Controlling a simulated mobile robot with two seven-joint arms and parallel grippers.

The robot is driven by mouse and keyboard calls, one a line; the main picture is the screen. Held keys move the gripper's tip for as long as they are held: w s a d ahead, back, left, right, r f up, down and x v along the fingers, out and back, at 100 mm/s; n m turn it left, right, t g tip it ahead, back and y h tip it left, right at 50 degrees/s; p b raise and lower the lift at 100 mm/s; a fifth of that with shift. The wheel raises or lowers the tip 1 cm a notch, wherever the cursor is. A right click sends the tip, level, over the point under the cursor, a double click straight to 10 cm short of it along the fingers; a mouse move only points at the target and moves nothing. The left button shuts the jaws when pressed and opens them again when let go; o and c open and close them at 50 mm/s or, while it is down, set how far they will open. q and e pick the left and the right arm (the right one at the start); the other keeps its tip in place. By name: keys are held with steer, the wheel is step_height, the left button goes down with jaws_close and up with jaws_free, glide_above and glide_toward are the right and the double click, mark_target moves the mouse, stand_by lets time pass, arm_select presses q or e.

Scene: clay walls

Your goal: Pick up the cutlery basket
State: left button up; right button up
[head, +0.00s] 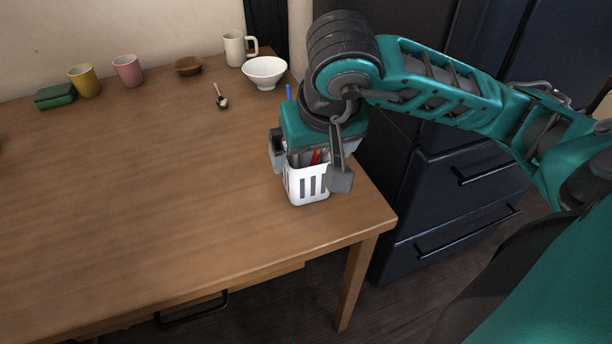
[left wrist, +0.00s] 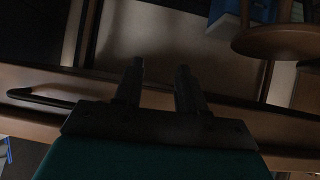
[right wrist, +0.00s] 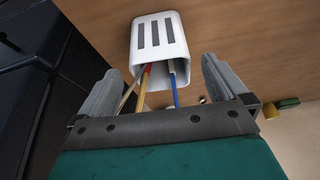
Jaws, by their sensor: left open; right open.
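The cutlery basket (head: 306,184) is white with slots in its side and stands upright on the wooden table near its right front corner. Red and blue handled items stick out of its top. My right gripper (head: 311,172) is open above the basket, with one finger on each side of its top. In the right wrist view the basket (right wrist: 157,40) lies ahead between the open fingers (right wrist: 165,85), with its mouth and cutlery facing the camera. I cannot tell whether the fingers touch it. My left gripper (left wrist: 158,85) is open and empty, away from the table top.
The wooden table (head: 150,190) is clear in the middle. At its back stand a green box (head: 55,96), yellow cup (head: 84,81), pink cup (head: 128,71), brown bowl (head: 188,66), cream mug (head: 236,49), white bowl (head: 265,72) and spoon (head: 222,101). Dark drawers (head: 465,200) stand right.

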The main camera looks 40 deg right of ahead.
mark_target(308, 165)
steer(key=b+x, duration=0.1)
steer(key=x, duration=0.4)
steer(key=shift+c, duration=0.3)
steer(key=c, duration=0.9)
